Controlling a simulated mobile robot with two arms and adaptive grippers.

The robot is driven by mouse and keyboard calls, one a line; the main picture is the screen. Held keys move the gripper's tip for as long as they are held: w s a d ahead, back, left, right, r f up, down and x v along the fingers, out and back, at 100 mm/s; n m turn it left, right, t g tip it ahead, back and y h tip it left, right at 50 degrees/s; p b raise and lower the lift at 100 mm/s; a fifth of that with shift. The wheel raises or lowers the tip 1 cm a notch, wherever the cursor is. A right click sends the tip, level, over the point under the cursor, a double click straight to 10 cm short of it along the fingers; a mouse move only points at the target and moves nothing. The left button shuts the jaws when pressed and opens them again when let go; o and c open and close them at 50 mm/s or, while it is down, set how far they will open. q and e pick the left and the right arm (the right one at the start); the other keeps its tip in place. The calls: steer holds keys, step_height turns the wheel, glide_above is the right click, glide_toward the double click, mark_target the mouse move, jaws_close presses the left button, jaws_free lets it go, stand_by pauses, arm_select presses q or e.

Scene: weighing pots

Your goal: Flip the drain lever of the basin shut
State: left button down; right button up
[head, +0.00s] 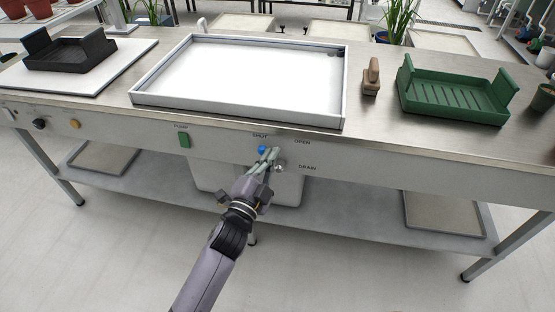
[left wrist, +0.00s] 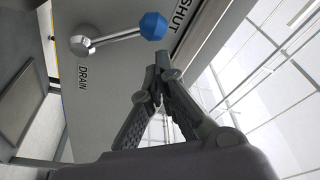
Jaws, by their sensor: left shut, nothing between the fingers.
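The drain lever is a metal arm (left wrist: 115,39) on a round pivot (left wrist: 80,45), ending in a blue knob (left wrist: 153,26). In the left wrist view the knob sits beside the SHUT label. In the head view the blue knob (head: 262,150) is below SHUT, up and left of the pivot (head: 280,168). My left gripper (head: 271,152) is at the front panel, partly covering the lever arm. Its fingers are shut and empty; in the left wrist view the fingertips (left wrist: 161,68) appear apart from the knob. The white basin (head: 235,115) stands on the bench above. My right gripper is not in view.
A green pump switch (head: 184,140) is on the panel to the left. A green tray (head: 455,95), a brown wooden-looking block (head: 371,78) and a black tray (head: 70,55) stand on the bench. A lower shelf (head: 340,215) runs beneath. The floor in front is clear.

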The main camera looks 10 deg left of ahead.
arm_select(q)
steer(key=shift+a+f+n, duration=0.1)
steer(key=shift+a+n, duration=0.25)
steer(key=shift+n, duration=0.35)
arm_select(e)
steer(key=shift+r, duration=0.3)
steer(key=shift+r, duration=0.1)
